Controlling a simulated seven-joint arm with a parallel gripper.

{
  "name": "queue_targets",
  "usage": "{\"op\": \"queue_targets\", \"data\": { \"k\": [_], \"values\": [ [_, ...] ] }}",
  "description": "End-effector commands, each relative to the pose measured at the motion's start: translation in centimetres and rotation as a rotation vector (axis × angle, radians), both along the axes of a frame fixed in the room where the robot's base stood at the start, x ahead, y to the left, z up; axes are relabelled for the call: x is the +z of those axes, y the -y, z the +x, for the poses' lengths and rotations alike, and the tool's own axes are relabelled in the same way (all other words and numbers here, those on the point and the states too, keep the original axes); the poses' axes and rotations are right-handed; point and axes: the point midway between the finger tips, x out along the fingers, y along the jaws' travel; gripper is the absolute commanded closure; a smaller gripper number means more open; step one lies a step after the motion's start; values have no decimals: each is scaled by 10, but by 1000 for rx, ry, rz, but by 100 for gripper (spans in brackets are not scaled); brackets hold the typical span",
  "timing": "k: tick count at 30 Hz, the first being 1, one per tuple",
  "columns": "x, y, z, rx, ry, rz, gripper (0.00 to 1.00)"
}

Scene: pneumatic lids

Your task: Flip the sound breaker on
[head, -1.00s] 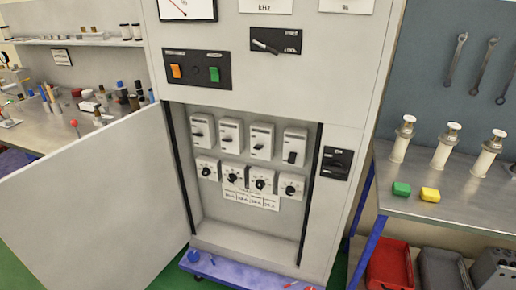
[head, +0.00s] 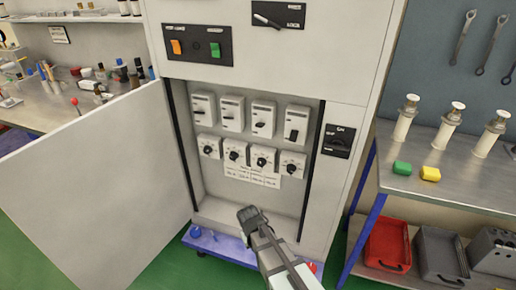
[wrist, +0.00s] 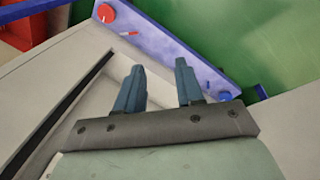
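A row of several white breakers hangs in the upper part of the open grey cabinet; the leftmost is the first breaker (head: 203,111). The rightmost breaker (head: 297,122) has its dark lever lower and more upright than the others, whose levers look more level. The labels are too small to read, so I cannot tell which is the sound breaker. My gripper (head: 248,213) is in front of the cabinet's lower opening, below the breakers and apart from them. In the wrist view, my gripper (wrist: 160,70) has its two blue fingers spread, with nothing between them.
Dial switches (head: 236,155) and a label strip (head: 252,176) sit under the breakers. The cabinet door (head: 90,195) stands open at left. A rotary switch (head: 338,141) is on the right panel. A blue ledge (head: 222,245) runs along the base. A steel bench (head: 395,178) stands at right.

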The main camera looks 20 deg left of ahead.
Motion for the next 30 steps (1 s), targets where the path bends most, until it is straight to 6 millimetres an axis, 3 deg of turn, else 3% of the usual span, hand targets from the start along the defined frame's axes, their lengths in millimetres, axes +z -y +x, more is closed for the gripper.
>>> {"op": "queue_targets", "data": {
  "k": [1,6,15,22,30],
  "values": [
    [15,-21,11,29,35,1,63],
    [70,-76,37,115,160,-16,63],
    [187,-156,86,241,414,-91,63],
    [276,-178,140,287,613,-236,63],
    [328,-176,184,350,777,-511,63]
  ]
}}
